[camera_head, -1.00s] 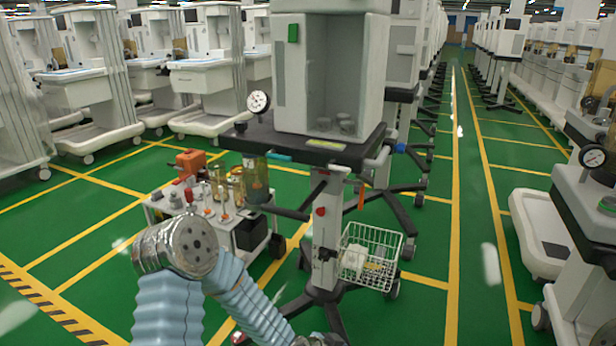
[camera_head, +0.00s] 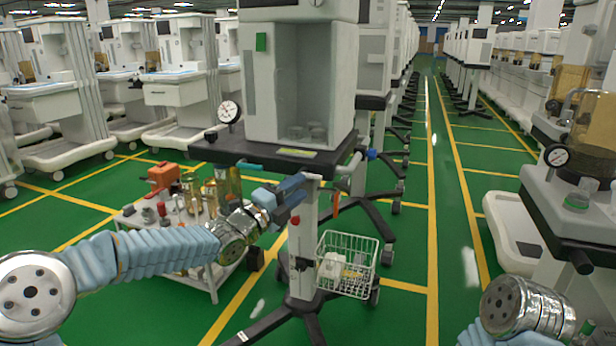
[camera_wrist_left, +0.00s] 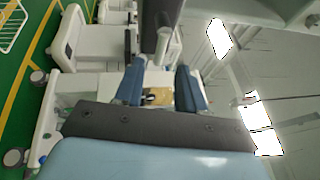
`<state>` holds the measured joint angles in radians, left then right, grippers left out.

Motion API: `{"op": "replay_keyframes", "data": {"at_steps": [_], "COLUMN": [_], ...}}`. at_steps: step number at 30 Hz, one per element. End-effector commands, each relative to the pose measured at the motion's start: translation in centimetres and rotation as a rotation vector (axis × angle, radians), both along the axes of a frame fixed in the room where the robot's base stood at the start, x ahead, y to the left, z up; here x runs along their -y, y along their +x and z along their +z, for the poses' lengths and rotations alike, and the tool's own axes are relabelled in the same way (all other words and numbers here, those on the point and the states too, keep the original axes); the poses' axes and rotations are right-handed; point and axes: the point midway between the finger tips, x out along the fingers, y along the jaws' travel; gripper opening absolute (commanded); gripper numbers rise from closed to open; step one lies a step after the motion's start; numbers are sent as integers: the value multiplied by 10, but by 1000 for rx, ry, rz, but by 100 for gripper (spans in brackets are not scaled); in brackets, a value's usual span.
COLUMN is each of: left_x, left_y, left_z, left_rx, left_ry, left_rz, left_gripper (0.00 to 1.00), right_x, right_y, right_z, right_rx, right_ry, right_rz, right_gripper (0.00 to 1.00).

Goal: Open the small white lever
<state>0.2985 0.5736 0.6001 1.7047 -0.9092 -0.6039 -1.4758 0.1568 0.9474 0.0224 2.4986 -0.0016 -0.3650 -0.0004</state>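The anaesthesia cart (camera_head: 300,85) stands in the middle of the head view. A small pale handle-like part (camera_head: 349,164) sticks out at the right front corner of its dark shelf; I cannot tell for certain that it is the white lever. My left gripper (camera_head: 296,192) is in front of the cart's column, just below the shelf edge, left of that part. In the left wrist view its two blue fingers (camera_wrist_left: 161,88) stand apart, with nothing clearly held. A dark bar (camera_wrist_left: 157,15) and a grey rod show beyond them. My right gripper is out of view; only part of my right arm shows.
A wire basket (camera_head: 347,264) hangs low on the cart's column. A low white trolley (camera_head: 190,255) with bottles stands behind my left arm. Another cart with a gauge (camera_head: 556,155) is at the right. Green floor (camera_head: 400,310) is open between them.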

Motion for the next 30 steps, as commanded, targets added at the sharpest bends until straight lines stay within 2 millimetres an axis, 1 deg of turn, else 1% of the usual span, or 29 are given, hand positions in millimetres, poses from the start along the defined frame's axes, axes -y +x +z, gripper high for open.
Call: {"op": "replay_keyframes", "data": {"at_steps": [1, 3, 9, 19, 20, 21, 27, 30], "left_x": [7, 15, 29, 32, 31, 31, 31, 31], "left_y": [8, 17, 34, 37, 37, 37, 37, 37], "left_z": [4, 6, 9, 8, 8, 8, 8, 8], "left_rx": [0, -2, -1, -2, -2, -2, -3, -3], "left_ry": [-3, -4, -1, -1, -1, -1, 0, 0], "left_rz": [-1, -1, 0, 1, 1, 1, 1, 1], "left_gripper": [39, 39, 39, 39, 36, 30, 0, 0], "right_x": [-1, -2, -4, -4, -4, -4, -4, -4], "right_y": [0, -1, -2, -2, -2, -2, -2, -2], "right_z": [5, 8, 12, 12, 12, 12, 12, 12], "right_rx": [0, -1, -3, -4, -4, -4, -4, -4], "right_ry": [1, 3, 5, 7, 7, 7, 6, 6], "right_rz": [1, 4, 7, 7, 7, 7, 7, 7], "right_gripper": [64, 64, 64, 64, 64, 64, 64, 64]}}
